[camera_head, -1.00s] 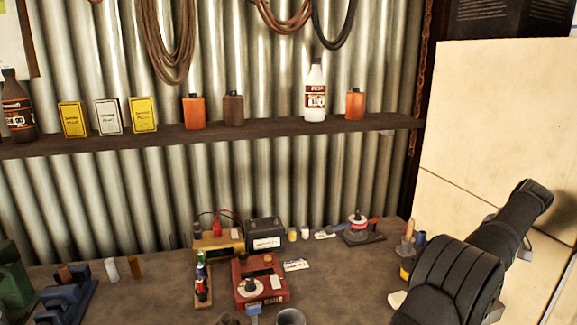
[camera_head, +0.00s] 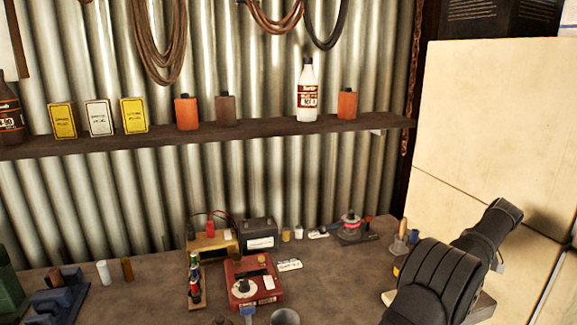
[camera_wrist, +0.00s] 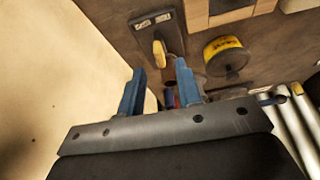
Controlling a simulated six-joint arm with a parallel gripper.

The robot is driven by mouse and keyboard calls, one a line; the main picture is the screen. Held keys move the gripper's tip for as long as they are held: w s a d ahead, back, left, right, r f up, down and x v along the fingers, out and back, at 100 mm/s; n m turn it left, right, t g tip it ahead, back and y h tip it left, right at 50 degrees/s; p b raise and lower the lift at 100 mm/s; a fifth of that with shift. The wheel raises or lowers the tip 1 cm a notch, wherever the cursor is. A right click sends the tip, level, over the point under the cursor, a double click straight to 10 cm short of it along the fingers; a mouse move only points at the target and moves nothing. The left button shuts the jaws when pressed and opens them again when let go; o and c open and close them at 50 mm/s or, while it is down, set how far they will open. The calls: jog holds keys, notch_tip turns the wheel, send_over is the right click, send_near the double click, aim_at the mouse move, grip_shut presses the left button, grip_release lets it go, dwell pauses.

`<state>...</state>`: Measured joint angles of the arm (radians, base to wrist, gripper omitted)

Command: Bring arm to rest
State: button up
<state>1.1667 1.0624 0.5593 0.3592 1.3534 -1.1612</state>
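My gripper (camera_wrist: 160,66) shows in the wrist view as two blue fingers spread apart. It is open, and I see nothing held between the fingers. Beyond it are a dark plate with a yellow-tipped thing (camera_wrist: 159,50) and a round yellow-and-black container (camera_wrist: 226,55) on the brown bench. In the head view only my dark arm shows at the lower right, over the bench's right end. The gripper itself is out of that view.
The bench (camera_head: 340,285) holds a red device (camera_head: 253,281), a black battery box (camera_head: 258,235) and a rack of small items (camera_head: 194,282). A shelf (camera_head: 260,136) with bottles and tins runs above. A pale cabinet (camera_head: 500,120) stands at the right, close to my arm.

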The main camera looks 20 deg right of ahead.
jog(key=x, duration=0.3)
jog(key=shift+w+f, duration=0.15)
jog(key=shift+f, duration=0.2)
jog(key=m, duration=0.2)
jog(key=m+h, duration=0.1)
jog(key=m, duration=0.1)
jog(key=shift+a+g+h, duration=0.15)
jog(key=shift+g+h, duration=0.15)
jog(key=m+g+h, duration=0.1)
jog(key=m, duration=0.3)
jog(key=shift+w+a+m, duration=0.1)
jog(key=shift+m, duration=0.3)
jog(key=shift+w+m+g+h, duration=0.1)
jog(key=shift+m+g+h, duration=0.55)
jog(key=shift+m, duration=1.35)
jog(key=shift+w+m+g+h, duration=0.15)
jog(key=shift+m+g, duration=0.25)
jog(key=shift+m, duration=0.6)
jog(key=shift+s+m+g+h, duration=0.1)
jog(key=shift+m+g, duration=0.25)
jog(key=shift+m, duration=0.65)
